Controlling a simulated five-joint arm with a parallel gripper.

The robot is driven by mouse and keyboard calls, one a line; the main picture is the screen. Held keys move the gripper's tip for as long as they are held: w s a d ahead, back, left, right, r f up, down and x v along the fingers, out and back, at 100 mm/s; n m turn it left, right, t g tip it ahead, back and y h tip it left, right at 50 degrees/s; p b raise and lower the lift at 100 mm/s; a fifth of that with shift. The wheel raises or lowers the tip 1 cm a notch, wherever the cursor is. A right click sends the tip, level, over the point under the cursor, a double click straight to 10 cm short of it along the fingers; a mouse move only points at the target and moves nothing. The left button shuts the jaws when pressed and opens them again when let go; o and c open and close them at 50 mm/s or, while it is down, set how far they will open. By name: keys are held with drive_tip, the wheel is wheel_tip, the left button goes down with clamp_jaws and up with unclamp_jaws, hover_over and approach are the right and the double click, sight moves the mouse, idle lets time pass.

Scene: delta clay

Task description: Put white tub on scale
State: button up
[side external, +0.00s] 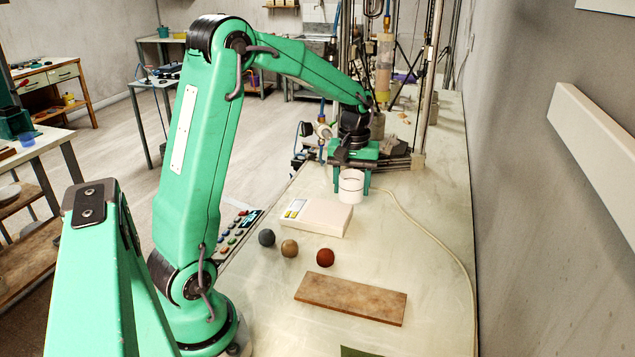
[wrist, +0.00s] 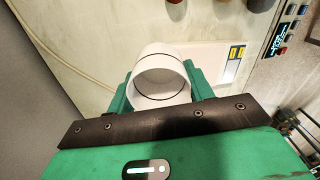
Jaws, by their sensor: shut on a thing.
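The white tub (side external: 351,188) is held upright between the two green fingers of my gripper (side external: 351,184). In the wrist view, its open top faces the camera (wrist: 160,78), and a finger of my gripper (wrist: 160,90) is on each side of it. The white scale (side external: 318,218) lies flat on the table, in front and to the left of the tub in the side view. It also shows in the wrist view, right of the tub (wrist: 214,62). The tub is beside the scale's back right corner; I cannot tell its height above the table.
A cable (side external: 440,242) curves along the right. A button panel (side external: 239,231) is left of the scale.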

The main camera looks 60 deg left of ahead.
hover_over(327, 211)
wheel_tip(327, 211, down, 6)
drive_tip(key=shift+f, duration=2.25)
drive_tip(key=shift+f, duration=0.15)
drive_tip(key=o, duration=0.9)
drive_tip(key=shift+o, duration=0.2)
wheel_tip(327, 211, up, 12)
drive_tip(key=shift+r, duration=0.2)
drive_tip(key=shift+d, duration=0.1)
